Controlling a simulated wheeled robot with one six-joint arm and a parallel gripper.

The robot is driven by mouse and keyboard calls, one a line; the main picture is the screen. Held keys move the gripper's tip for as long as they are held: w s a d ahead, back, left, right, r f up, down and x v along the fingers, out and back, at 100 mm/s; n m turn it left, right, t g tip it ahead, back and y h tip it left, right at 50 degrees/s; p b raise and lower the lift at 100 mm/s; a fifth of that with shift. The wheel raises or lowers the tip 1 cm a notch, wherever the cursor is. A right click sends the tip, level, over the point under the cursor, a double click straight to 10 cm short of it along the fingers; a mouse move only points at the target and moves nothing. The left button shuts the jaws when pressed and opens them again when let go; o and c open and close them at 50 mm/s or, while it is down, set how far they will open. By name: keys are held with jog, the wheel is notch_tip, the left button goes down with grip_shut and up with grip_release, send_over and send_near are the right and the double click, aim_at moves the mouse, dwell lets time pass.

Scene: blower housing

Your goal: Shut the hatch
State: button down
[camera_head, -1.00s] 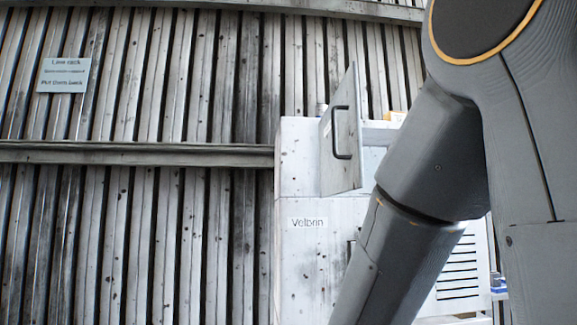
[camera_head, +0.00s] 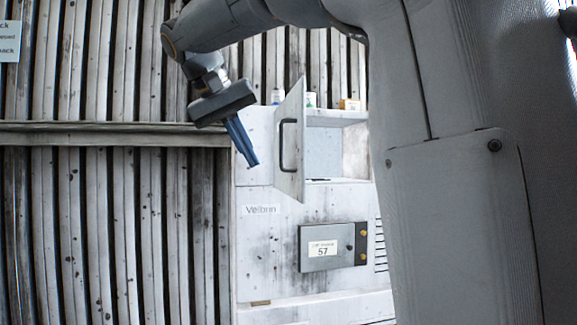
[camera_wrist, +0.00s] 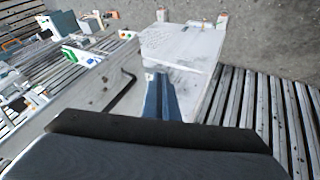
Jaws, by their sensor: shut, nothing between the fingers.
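The hatch (camera_head: 291,150) is a pale panel with a dark bar handle (camera_head: 282,146). It stands open, swung out from the upper part of the white housing (camera_head: 255,225). The opening (camera_head: 323,150) behind it shows to the right of the panel. My gripper (camera_head: 252,163) has blue fingers that are shut and empty. In the head view it points down, just left of the hatch and apart from the handle. In the wrist view the fingers (camera_wrist: 162,98) show at the middle, with the hatch (camera_wrist: 85,90) and its handle (camera_wrist: 122,90) to their left.
A grey box marked 57 (camera_head: 326,248) sits on the housing's front below the hatch. Small containers (camera_head: 278,97) stand on top of the housing. A ribbed wall (camera_head: 110,220) with a horizontal rail (camera_head: 100,134) fills the left. My own arm covers the right side.

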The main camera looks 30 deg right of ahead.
jog(key=d+f+p, duration=0.5)
jog(key=d+f, duration=0.1)
jog(key=d, duration=0.3)
jog(key=shift+w+d+f, duration=0.25)
jog(key=shift+w, duration=0.05)
dwell(0.3)
